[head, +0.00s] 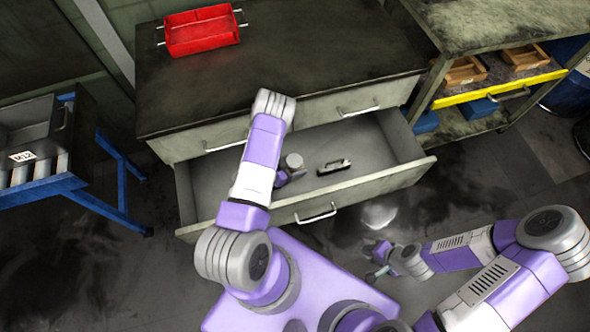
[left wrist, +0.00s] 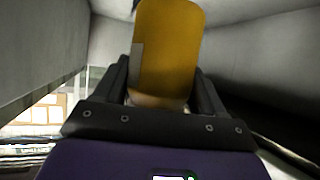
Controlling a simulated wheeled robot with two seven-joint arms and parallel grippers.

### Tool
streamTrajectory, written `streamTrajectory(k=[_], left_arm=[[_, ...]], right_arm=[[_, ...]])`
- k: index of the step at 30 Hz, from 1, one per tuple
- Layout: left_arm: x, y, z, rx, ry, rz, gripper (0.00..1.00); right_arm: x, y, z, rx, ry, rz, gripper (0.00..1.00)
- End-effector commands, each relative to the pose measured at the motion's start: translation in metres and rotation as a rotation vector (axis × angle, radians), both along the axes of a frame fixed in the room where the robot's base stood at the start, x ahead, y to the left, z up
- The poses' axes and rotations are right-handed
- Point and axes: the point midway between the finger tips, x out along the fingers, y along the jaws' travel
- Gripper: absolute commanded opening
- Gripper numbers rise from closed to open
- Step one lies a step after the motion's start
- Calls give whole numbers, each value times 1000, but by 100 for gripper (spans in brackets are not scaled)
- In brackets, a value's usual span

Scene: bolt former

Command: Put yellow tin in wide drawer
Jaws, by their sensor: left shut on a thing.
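The yellow tin (left wrist: 166,50) is between the fingers of my left gripper (left wrist: 163,85), which is shut on it, in the left wrist view. Grey walls rise around it there. In the head view the wide drawer (head: 385,190) is pulled open below the workbench top. My left arm reaches over its front, and my left gripper (head: 286,178) is inside, left of the middle. A pale round shape shows beside it; no yellow of the tin is visible there. Whether the tin touches the drawer floor is unclear. My right gripper (head: 377,262) is outside, in front of the drawer; its finger gap is unclear.
A small dark object with a pale top (head: 334,166) lies in the drawer, right of my left gripper. A red tray (head: 200,32) sits on the bench. A blue-framed stand (head: 105,200) is at left, and a shelf unit with wooden boxes (head: 465,70) at right.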

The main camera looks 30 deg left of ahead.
Motion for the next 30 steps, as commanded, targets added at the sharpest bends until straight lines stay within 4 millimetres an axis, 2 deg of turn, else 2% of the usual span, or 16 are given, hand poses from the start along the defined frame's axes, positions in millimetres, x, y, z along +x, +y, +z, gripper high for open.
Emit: streamTrajectory(k=[7, 14, 21, 30], left_arm=[[-2, -1, -48, 0, -1, -8, 32], [-2, 0, -67, 1, -2, -5, 32], [-2, -1, -100, 1, -1, -6, 32], [-1, 0, -100, 1, -4, -5, 32]], right_arm=[[0, 0, -22, 0, 0, 0, 36], [0, 0, -29, 0, 0, 0, 36], [0, 0, -44, 0, 0, 0, 36], [0, 0, -43, 0, 0, 0, 36]])
